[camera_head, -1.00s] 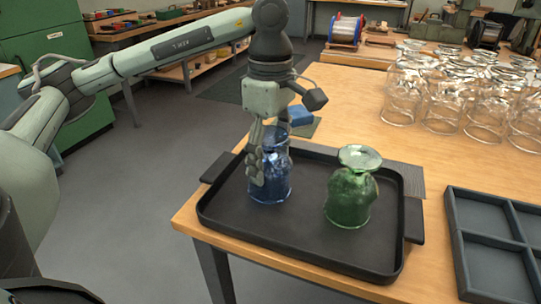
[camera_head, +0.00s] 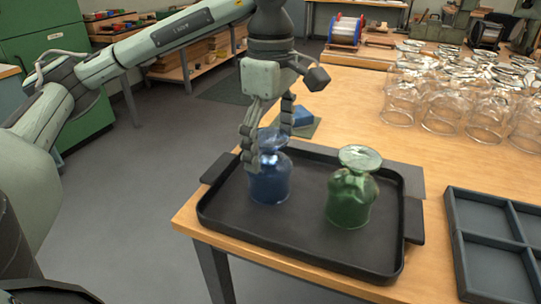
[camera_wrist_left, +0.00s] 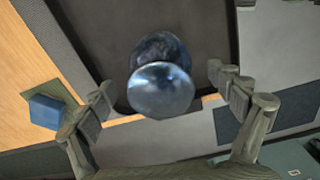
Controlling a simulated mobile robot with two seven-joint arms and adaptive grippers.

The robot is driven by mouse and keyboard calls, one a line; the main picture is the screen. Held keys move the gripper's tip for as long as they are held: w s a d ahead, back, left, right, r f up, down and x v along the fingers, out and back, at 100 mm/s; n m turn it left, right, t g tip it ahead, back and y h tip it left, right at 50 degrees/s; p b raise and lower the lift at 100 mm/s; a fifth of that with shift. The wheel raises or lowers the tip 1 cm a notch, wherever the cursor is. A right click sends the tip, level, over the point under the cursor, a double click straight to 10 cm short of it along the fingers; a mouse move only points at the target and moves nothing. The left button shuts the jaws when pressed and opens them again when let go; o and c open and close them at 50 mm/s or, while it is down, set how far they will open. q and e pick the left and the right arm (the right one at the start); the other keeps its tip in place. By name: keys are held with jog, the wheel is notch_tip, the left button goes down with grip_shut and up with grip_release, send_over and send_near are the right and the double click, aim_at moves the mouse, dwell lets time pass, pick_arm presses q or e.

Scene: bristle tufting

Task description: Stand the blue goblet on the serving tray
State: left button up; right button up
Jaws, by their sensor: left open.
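The blue goblet (camera_head: 270,183) rests upside down on the dark serving tray (camera_head: 300,252), at its left part, bowl down and round foot up. In the left wrist view the goblet's foot (camera_wrist_left: 161,90) shows from above between the spread fingers. My left gripper (camera_head: 268,146) is open around the foot and upper stem level, with one finger on each side. In the wrist view both fingers stand clear of the foot. My right gripper is not in view.
A green goblet (camera_head: 351,196) stands upside down on the tray, right of the blue one. Several clear glasses (camera_head: 438,108) crowd the table's back right. A dark divided tray (camera_head: 492,268) lies at the right. A blue block (camera_head: 303,117) sits behind the serving tray.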

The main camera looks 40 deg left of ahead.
pick_arm(q)
notch_tip(320, 180, up, 5)
jog(key=shift+f+p, duration=0.1)
jog(key=shift+p, duration=0.3)
notch_tip(320, 180, up, 4)
jog(key=shift+r+p, duration=0.2)
jog(key=shift+p, duration=0.6)
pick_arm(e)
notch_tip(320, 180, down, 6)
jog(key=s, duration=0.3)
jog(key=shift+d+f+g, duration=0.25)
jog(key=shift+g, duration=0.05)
